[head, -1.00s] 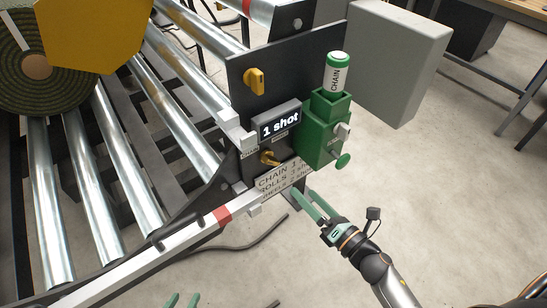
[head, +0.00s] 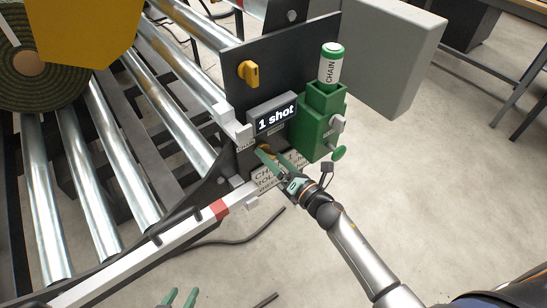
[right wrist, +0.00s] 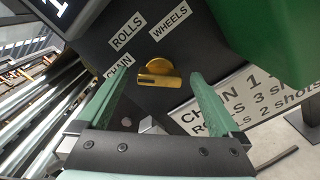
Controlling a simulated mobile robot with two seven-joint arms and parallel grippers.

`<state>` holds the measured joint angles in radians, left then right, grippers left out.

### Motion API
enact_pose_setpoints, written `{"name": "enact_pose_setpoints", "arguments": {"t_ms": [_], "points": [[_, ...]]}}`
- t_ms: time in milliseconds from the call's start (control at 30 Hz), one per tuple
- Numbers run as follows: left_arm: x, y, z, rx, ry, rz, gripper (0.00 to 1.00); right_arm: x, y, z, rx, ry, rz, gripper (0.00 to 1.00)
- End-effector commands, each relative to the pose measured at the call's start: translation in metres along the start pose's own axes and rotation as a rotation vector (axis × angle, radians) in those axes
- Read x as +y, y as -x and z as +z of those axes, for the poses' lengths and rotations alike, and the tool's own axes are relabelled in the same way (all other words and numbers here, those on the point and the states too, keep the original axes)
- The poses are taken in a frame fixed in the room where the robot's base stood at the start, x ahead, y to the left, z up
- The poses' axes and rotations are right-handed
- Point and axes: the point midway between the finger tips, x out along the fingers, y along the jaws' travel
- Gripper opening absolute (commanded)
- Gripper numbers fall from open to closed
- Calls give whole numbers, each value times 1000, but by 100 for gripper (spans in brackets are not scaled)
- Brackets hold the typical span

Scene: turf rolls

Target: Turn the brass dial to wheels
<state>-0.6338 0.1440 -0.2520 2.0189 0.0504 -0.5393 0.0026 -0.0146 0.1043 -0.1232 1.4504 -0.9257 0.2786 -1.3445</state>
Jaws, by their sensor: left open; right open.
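The brass dial (right wrist: 157,72) sits on a dark panel in the right wrist view, with labels CHAIN (right wrist: 118,68), ROLLS (right wrist: 125,36) and WHEELS (right wrist: 169,21) around it. Its bar lies nearly level, with a dark mark at the left end; I cannot tell for sure which label it points to. In the head view the dial (head: 264,148) is partly hidden by my right gripper (head: 270,157). That gripper is open, its fingers spread to either side of the dial, not visibly touching it. My left gripper (head: 181,296) is open at the bottom edge, far from the dial.
A display (head: 273,118) above the dial reads "1 shot". A green holder (head: 318,125) with a CHAIN canister (head: 331,65) stands right of it. A yellow knob (head: 248,73) is higher on the panel. A white rail (head: 150,255) and metal rollers (head: 90,180) lie left.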

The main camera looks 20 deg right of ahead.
Motion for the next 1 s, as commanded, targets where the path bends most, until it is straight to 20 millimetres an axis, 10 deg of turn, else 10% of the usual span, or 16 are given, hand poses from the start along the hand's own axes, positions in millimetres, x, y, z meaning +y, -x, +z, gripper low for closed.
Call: {"name": "enact_pose_setpoints", "arguments": {"t_ms": [267,1000], "points": [[0,0,-1,2,0,0,50,0,-1,0,0,0,0,100],[0,1,-3,5,0,-1,50,0,-1,0,0,0,1,18]]}}
